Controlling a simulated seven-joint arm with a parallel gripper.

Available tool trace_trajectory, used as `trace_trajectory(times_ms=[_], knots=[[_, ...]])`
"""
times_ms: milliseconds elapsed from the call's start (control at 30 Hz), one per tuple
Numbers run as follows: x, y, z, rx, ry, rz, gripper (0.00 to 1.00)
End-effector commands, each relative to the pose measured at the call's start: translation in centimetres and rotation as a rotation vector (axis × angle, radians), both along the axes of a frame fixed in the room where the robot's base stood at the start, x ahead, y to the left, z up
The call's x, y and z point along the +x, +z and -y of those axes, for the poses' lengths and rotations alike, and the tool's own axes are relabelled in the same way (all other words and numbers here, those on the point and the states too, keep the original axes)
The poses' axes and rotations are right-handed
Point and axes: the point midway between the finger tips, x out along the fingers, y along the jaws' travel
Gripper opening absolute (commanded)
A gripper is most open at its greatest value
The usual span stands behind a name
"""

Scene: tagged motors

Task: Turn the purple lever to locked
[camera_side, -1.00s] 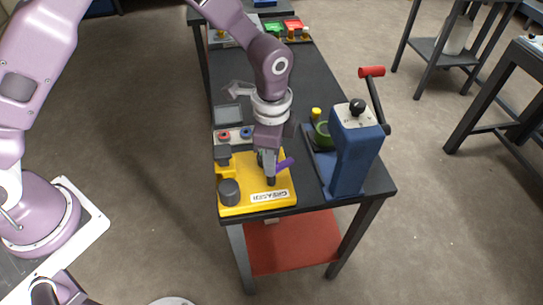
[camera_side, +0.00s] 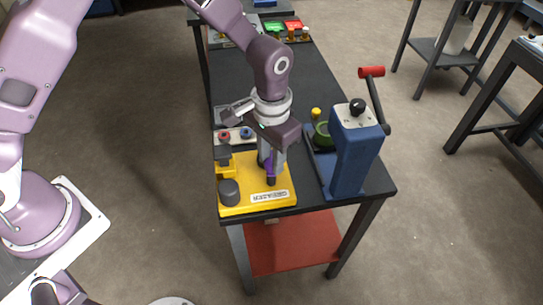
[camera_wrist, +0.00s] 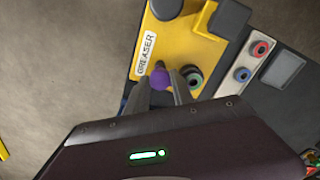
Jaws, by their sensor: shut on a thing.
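The purple lever (camera_side: 269,167) is on the yellow greaser unit (camera_side: 238,190) near the table's front edge. In the side view it shows as a short purple piece beside my gripper (camera_side: 270,178), pointing roughly up and back. In the wrist view the purple lever (camera_wrist: 159,78) sits between the two fingertips of my gripper (camera_wrist: 161,85), which is shut on it. Most of the lever is hidden by the fingers. The greaser unit (camera_wrist: 190,40) carries a "GREASER" label. I cannot read any locked marking.
A dark grey knob (camera_side: 229,191) stands on the unit's left. A blue press (camera_side: 352,155) with a red-handled arm (camera_side: 371,72) stands close on the right. Behind the unit is a panel with red and blue rings (camera_side: 235,134). The table middle (camera_side: 310,75) is clear.

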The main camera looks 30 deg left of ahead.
Motion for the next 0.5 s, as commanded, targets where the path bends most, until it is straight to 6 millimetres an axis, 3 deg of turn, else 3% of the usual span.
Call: trace_trajectory(times_ms=[500], knots=[[0.03, 0.11, 0.0, 0.0, 0.224, 0.001, 0.0]])
